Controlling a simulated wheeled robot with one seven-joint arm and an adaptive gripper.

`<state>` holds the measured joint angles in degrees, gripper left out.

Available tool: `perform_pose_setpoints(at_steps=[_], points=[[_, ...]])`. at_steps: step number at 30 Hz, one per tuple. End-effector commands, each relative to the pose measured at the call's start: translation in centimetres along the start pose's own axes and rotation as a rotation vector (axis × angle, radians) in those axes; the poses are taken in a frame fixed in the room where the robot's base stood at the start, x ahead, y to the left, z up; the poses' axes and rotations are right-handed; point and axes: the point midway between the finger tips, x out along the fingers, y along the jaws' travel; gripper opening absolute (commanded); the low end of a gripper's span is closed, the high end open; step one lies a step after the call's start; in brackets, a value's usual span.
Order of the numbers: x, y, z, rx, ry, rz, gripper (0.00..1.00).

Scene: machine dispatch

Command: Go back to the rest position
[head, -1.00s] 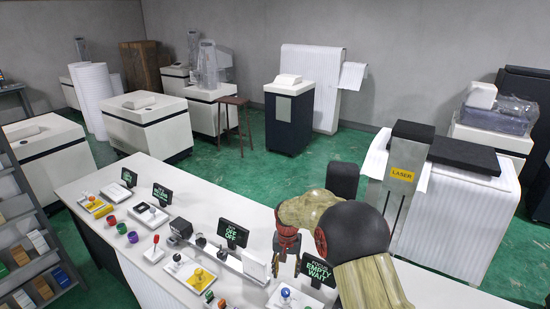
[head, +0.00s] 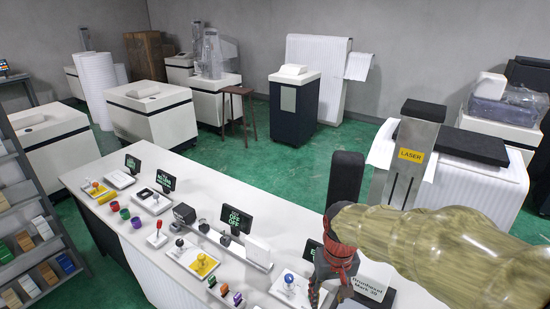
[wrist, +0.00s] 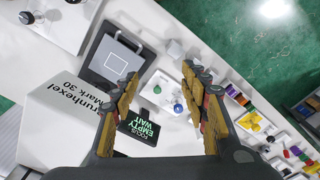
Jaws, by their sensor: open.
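My gripper (head: 330,280) hangs at the right end of the white counter (head: 180,275) in the head view, with my arm reaching in from the right. In the wrist view my gripper (wrist: 165,108) has its two fingers wide apart, with nothing between them but the counter lying below. A small black sign reading "EMPTY WAIT" (wrist: 140,132) shows near the left finger. A blue-topped knob (wrist: 178,108) shows between the fingers, on the counter.
A box marked "Mark 30" (wrist: 60,120) stands close to my gripper. Small signs, coloured cups and levers line the counter. The LASER machine (head: 410,155) stands behind my arm.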

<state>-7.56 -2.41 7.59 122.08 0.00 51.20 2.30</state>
Motion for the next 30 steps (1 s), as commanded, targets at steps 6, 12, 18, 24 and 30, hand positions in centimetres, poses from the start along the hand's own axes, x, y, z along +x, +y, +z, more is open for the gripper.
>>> perform_pose_setpoints(at_steps=[6,12,18,24,30], points=[[-2.3,1.4,5.6,0.002,0.098,0.000,0.45],[-3.4,2.4,10.0,0.021,0.198,0.004,0.45],[-4.4,3.1,13.4,0.053,0.321,0.011,0.45],[-6.3,3.8,14.5,0.076,0.436,0.020,0.45],[-6.6,4.1,14.7,0.089,0.467,0.025,0.45]])
